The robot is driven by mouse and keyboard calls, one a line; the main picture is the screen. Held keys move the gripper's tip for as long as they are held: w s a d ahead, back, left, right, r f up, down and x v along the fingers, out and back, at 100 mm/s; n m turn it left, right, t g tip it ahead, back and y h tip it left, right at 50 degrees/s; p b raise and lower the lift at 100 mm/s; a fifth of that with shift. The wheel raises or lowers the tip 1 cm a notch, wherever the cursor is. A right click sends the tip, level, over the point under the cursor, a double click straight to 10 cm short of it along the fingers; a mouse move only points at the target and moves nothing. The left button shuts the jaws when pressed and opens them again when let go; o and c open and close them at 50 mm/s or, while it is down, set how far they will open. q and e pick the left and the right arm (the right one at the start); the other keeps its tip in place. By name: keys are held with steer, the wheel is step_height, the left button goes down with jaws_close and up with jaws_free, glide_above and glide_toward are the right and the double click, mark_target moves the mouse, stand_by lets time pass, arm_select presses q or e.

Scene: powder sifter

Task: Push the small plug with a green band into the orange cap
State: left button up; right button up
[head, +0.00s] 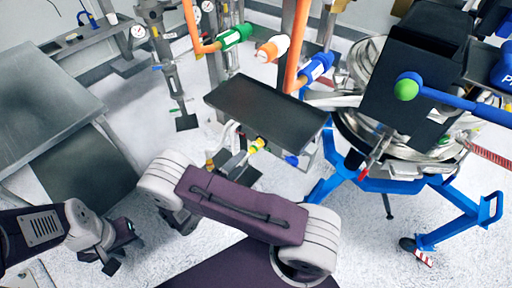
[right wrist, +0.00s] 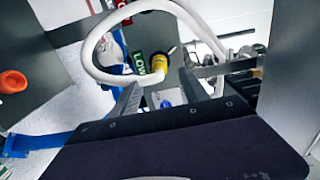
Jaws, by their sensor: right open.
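My right gripper (right wrist: 160,92) is open in the right wrist view, with its two grey fingers apart. A yellow fitting (right wrist: 157,71) on a white looped hose shows beyond and between the fingers; I cannot tell if they touch it. A green label reading LOW (right wrist: 140,62) is beside the fitting; I cannot make out the small plug with a green band for sure. An orange cap-like piece (right wrist: 12,82) is at the left edge. In the head view my right gripper (head: 232,162) is low beside a yellow-green fitting (head: 258,145). My left gripper (head: 118,246) hangs at lower left, its opening unclear.
A dark shelf (head: 268,108) lies just above my right gripper. Green (head: 236,36), orange-and-white (head: 272,48) and blue (head: 317,67) pipe fittings are behind it. The sifter's blue frame (head: 400,183) stands at right. A grey table (head: 45,95) is at left.

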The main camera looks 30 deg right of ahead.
mark_target(252, 150)
steer(key=x, duration=0.8)
steer(key=shift+p, duration=0.35)
steer(key=shift+p, duration=0.35)
stand_by(0.6)
jaws_close()
steer(key=shift+a, duration=0.1)
steer(key=shift+a, duration=0.15)
steer(key=shift+s+a, duration=0.3)
steer(key=shift+a, duration=0.25)
steer(key=shift+v, duration=2.15)
